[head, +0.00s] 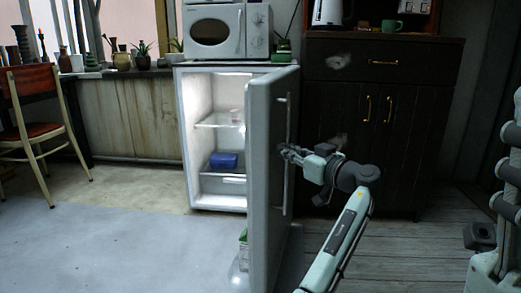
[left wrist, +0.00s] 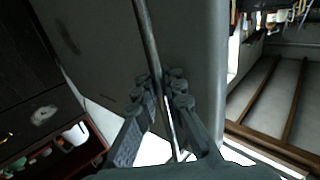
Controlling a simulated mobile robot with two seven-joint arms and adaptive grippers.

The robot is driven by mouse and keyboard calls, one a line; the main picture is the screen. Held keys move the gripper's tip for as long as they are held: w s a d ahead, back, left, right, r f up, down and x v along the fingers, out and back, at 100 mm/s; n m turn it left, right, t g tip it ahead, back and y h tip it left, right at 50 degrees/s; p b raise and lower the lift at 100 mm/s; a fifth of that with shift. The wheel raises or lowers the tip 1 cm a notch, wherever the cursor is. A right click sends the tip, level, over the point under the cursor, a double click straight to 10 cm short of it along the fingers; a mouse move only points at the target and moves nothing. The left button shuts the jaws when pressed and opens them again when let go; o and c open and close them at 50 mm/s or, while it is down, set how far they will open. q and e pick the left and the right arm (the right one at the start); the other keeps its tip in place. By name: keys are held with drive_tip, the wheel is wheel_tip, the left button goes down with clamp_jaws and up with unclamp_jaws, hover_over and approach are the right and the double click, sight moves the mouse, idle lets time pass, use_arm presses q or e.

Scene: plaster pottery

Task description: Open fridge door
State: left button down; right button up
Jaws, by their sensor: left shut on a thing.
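The fridge (head: 188,140) stands in the middle of the head view with its lit interior showing. Its grey door (head: 259,180) stands wide open, swung out toward me, with its outer face to the right. A long vertical bar handle (head: 284,190) runs along that face. My left gripper (head: 288,153) is shut on the handle from the right. In the left wrist view the fingers (left wrist: 164,100) lie on both sides of the bar (left wrist: 146,35).
A microwave (head: 226,31) stands on the fridge. A dark cabinet (head: 400,90) stands close on the right. A blue box (head: 223,160) lies inside on a shelf. Green and clear items (head: 242,250) show low at the door's inner side. A chair (head: 40,120) stands far left; floor between is clear.

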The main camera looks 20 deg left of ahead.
use_arm(q)
drive_tip(key=d, duration=0.1)
drive_tip(key=d+n+g+y, duration=0.1)
drive_tip(key=d, duration=0.1)
drive_tip(key=shift+w+d+g, duration=0.1)
drive_tip(key=shift+w+g, duration=0.1)
drive_tip(key=shift+g, duration=0.1)
drive_tip(key=shift+s+d+f, duration=0.1)
drive_tip(key=shift+s+f, duration=0.05)
drive_tip(key=c, duration=1.6)
unclamp_jaws()
drive_tip(key=v, duration=1.2)
